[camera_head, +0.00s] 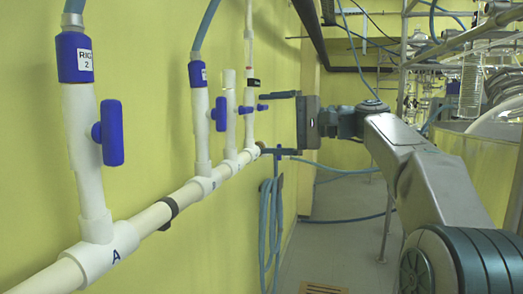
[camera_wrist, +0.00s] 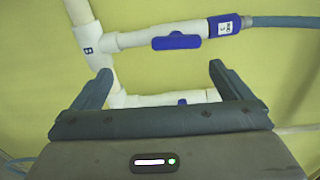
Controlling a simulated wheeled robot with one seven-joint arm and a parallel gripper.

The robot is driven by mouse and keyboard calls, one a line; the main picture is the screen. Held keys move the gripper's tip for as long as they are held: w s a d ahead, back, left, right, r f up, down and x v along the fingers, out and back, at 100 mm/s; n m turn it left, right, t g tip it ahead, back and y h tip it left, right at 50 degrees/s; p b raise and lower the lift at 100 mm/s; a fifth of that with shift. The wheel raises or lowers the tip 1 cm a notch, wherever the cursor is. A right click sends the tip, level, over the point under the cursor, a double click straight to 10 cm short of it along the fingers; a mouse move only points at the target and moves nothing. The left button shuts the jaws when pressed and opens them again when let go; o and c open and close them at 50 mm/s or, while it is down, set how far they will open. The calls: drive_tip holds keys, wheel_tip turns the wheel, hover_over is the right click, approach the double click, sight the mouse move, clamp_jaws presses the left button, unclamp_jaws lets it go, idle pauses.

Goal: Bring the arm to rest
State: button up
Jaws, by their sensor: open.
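My gripper (camera_head: 268,124) is at the end of my outstretched arm, near the yellow wall in the middle of the head view. Its two fingers are spread apart and point left toward the white pipework. In the wrist view my gripper (camera_wrist: 160,72) is open, with nothing held between the fingers. A white pipe branch with a blue valve handle (camera_wrist: 176,41) lies beyond the fingertips. Whether a finger touches the pipe cannot be told.
A white main pipe (camera_head: 150,218) runs along the yellow wall, with upright branches and a large blue handle (camera_head: 110,132) nearest. Blue hose (camera_head: 270,225) hangs below my gripper. Metal racks and glassware stand at right. Grey floor (camera_head: 345,205) lies open between.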

drive_tip(key=s+a+f+h, duration=0.2)
drive_tip(key=f, duration=0.3)
drive_tip(key=s+a+f+h, duration=0.2)
drive_tip(key=f+h, duration=0.1)
drive_tip(key=f, duration=0.3)
drive_tip(key=s+d+f+n+g+h+p, duration=0.1)
drive_tip(key=s+d+f+h, duration=0.2)
drive_tip(key=s+f, duration=0.5)
drive_tip(key=s+d+f+n+g+h+p, duration=0.1)
drive_tip(key=s+d+f+h, duration=0.3)
drive_tip(key=s+f, duration=0.4)
drive_tip(key=s+d+f+n+g+h+p, duration=0.1)
drive_tip(key=s+d+f+h, duration=0.3)
drive_tip(key=s+f, duration=0.4)
wheel_tip(320, 180, down, 3)
drive_tip(key=shift+s+d+f+n, duration=0.1)
drive_tip(key=shift+s+d+n, duration=0.35)
drive_tip(key=shift+n, duration=0.45)
